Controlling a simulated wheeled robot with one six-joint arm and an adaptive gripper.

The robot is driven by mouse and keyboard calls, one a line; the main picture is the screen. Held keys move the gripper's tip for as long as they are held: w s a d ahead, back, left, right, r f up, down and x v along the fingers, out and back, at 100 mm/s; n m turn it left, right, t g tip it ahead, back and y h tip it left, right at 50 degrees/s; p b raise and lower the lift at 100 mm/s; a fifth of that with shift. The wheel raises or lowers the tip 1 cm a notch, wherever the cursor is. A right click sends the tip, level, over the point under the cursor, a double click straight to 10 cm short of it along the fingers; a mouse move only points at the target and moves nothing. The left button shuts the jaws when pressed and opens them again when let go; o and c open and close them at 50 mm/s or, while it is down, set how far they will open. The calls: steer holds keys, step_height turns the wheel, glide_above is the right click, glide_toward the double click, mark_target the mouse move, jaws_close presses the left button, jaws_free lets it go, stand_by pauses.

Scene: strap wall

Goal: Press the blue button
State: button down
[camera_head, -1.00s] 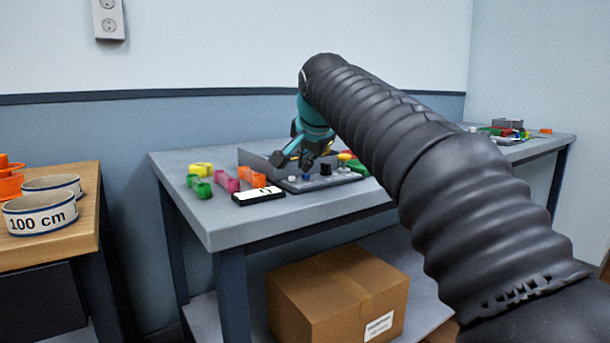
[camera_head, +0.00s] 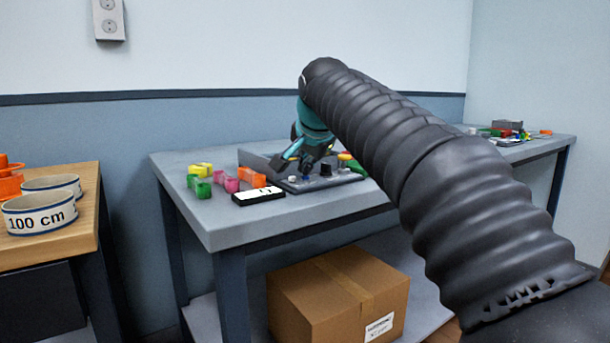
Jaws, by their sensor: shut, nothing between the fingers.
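The blue button (camera_head: 306,178) is a small spot on the flat front of a dark grey panel box (camera_head: 348,180) on the grey table. A white button (camera_head: 292,179) is at its left and a black knob (camera_head: 326,169) at its right. My gripper (camera_head: 301,163) is shut and empty, pointing down over the panel just behind and above the blue button. It is small and partly dark against the box, so I cannot tell whether it touches anything. My arm covers part of the scene to the right.
A cardboard box (camera_head: 335,296) stands below.

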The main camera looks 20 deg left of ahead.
mark_target(307, 177)
steer(key=shift+r, duration=0.1)
steer(key=shift+r+p, duration=0.7)
steer(key=shift+p, duration=0.25)
steer(key=shift+r, duration=0.1)
step_height(307, 177, up, 5)
steer(key=p, duration=0.5)
